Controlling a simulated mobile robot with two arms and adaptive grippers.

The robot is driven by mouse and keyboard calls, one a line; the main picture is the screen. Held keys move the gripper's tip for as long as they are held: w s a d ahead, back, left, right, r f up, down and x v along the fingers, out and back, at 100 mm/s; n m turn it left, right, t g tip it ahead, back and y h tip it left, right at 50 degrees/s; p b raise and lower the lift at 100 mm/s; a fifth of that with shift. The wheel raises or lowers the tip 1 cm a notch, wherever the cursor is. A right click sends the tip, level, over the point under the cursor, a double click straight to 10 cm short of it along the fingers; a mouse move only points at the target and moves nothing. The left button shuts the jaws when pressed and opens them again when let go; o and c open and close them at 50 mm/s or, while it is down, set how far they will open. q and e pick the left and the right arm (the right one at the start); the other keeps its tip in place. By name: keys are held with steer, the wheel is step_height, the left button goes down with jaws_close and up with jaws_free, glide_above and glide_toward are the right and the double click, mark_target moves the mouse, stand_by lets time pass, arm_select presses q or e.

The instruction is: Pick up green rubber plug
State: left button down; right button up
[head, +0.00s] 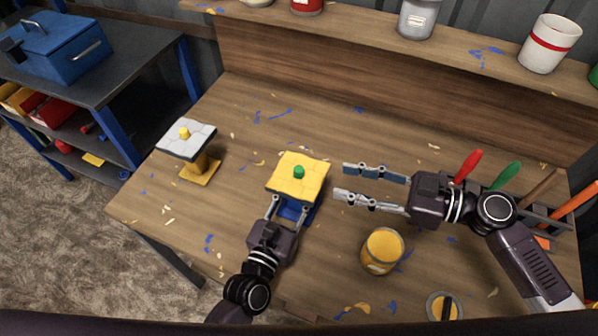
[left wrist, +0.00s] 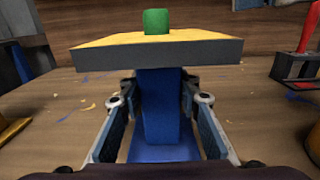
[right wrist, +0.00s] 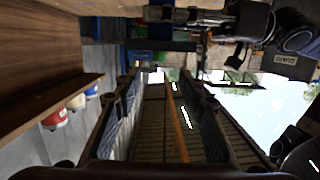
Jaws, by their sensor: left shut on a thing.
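The green rubber plug (head: 299,171) stands upright in the middle of a yellow-topped plate (head: 285,185). In the left wrist view the plug (left wrist: 156,21) sticks up above the plate's dark edge (left wrist: 160,53). A blue post (left wrist: 160,105) on a blue base carries the plate. My left gripper (head: 290,205) is shut on this blue post, below the plate and the plug. My right gripper (head: 345,182) is open and empty, to the right of the plate, with its fingers pointing left. The right wrist view shows nothing between its fingers.
A grey-topped stand with a yellow plug (head: 184,133) is to the left. A holder with red and green handled tools (head: 504,176) is at the right. Cans line the back shelf (head: 400,65).

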mark_target(304, 172)
steer(key=x, duration=1.2)
steer(key=shift+d, duration=0.1)
steer(key=c, duration=0.9)
